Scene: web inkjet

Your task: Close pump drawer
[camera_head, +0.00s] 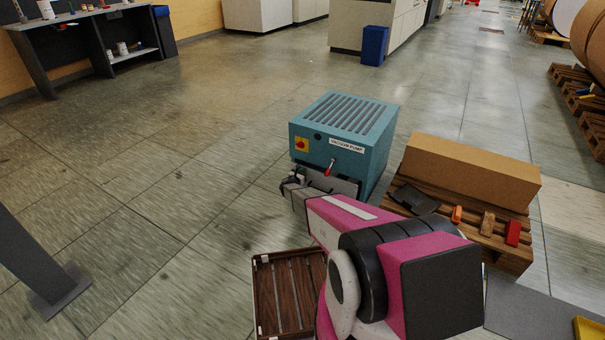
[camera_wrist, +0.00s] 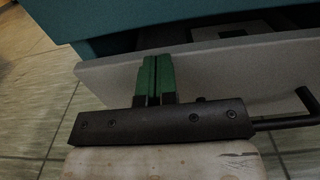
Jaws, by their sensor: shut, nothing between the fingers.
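The vacuum pump (camera_head: 345,145) is a teal box with a slatted top, a label and a red knob on a yellow plate. Its drawer (camera_head: 340,186) has a grey front low on the box, partly hidden by my arm. In the wrist view the drawer front (camera_wrist: 215,65) stands out from the teal body, with a gap showing the drawer's inside behind its top edge. My gripper (camera_wrist: 155,75) is shut, its green fingers together in front of the drawer front. Whether the fingertips touch it I cannot tell. In the head view my gripper (camera_head: 292,184) is at the drawer's left part.
A pallet (camera_head: 510,250) with a long cardboard box (camera_head: 470,170) and small items stands right of the pump. A brown slatted crate (camera_head: 285,290) lies on the floor in front. A grey post (camera_head: 35,260) stands at left. The floor left of the pump is clear.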

